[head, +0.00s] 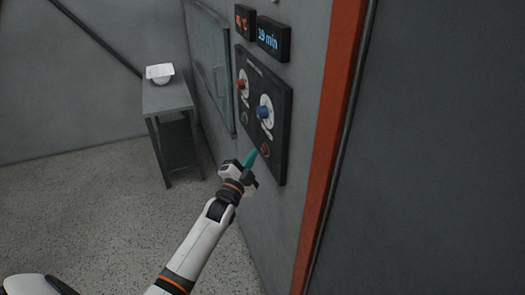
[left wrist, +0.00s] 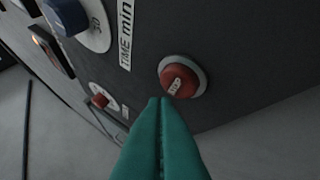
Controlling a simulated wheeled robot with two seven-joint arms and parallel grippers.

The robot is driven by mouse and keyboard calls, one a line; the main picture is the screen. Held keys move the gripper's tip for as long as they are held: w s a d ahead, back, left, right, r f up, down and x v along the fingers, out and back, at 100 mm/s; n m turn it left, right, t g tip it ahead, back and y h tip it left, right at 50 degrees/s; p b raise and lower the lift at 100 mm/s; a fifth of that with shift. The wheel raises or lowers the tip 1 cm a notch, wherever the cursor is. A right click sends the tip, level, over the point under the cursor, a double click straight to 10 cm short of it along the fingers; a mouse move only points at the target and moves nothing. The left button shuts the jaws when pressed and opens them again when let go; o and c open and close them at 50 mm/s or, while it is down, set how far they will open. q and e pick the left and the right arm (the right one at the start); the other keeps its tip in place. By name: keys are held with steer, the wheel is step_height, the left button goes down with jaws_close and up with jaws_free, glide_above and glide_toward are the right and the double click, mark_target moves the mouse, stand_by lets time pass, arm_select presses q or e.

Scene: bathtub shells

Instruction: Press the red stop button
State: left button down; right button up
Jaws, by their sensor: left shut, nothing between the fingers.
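The red stop button (left wrist: 178,80) is a round cap marked STOP in a grey ring on the dark control panel (left wrist: 235,55). In the head view the button (head: 265,150) sits at the lower part of the panel (head: 281,165). My left gripper (head: 251,157) has teal fingers, shut and empty, pointing at the panel just left of the button. In the left wrist view the fingertips (left wrist: 160,101) show just below and left of the button; I cannot tell whether they touch it. My right gripper is not in view.
The panel also carries a blue knob (head: 264,112), a red knob (head: 241,85) and a green button (head: 244,118). Two displays, a red one (head: 244,20) and a blue one reading 19 min (head: 268,39), hang above. A side table (head: 168,97) holds a white container (head: 160,73).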

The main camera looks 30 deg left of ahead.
arm_select(q)
steer(key=shift+w+d, duration=0.1)
stand_by(0.6)
steer(key=shift+w+d, duration=0.2)
steer(key=shift+w, duration=0.05)
steer(key=shift+w+d, duration=0.25)
steer(key=shift+w, duration=0.05)
stand_by(0.8)
steer(key=shift+s, duration=0.1)
steer(key=shift+s+a, duration=0.55)
steer(key=s+a+p, duration=0.1)
steer(key=s+a, duration=0.2)
steer(key=shift+s+a+p, duration=0.1)
steer(key=shift+s+p, duration=0.25)
steer(key=shift+s, duration=0.05)
stand_by(0.3)
